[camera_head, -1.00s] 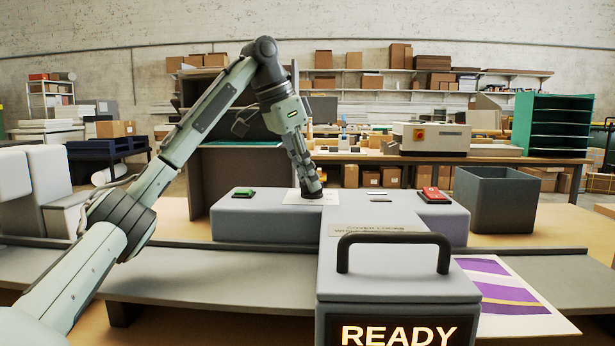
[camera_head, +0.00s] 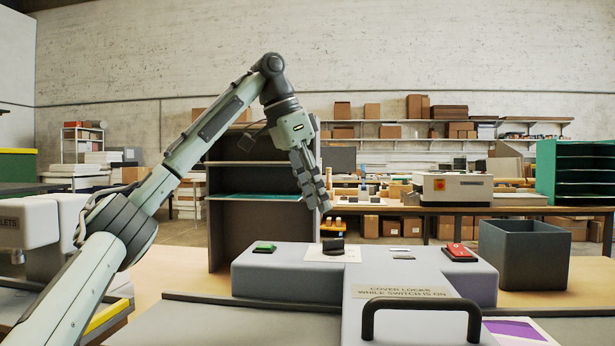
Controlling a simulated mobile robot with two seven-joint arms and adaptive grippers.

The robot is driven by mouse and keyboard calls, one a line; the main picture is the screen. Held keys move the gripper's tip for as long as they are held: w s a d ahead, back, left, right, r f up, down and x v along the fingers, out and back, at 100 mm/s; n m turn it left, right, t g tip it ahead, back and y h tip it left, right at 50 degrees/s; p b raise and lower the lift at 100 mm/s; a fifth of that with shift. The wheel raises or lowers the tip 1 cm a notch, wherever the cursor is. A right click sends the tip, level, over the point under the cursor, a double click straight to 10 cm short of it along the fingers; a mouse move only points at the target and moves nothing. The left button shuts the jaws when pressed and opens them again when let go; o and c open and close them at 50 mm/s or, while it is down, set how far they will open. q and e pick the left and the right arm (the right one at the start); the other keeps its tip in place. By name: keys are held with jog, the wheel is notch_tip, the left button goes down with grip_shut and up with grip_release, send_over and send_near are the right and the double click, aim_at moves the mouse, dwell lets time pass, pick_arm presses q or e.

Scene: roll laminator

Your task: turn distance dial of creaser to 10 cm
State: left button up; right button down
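The creaser (camera_head: 450,277) is a grey machine in the lower middle. The dial (camera_head: 333,246) is a small black knob on a white label plate (camera_head: 318,254) on its top. The scale marks and the dial's setting are too small to read. My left gripper (camera_head: 324,207) hangs above the dial, pointing down, with a visible gap between fingertips and knob. Its fingers overlap from this angle, so their opening is unclear. My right gripper is out of view.
A green button (camera_head: 264,247) and a red switch (camera_head: 459,252) flank the dial on the creaser's top. A black handle (camera_head: 421,305) stands in front. A dark bin (camera_head: 524,254) is at the right, and a grey shelf unit (camera_head: 262,220) stands behind.

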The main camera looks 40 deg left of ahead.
pick_arm(q)
jog(key=shift+v, duration=2.1)
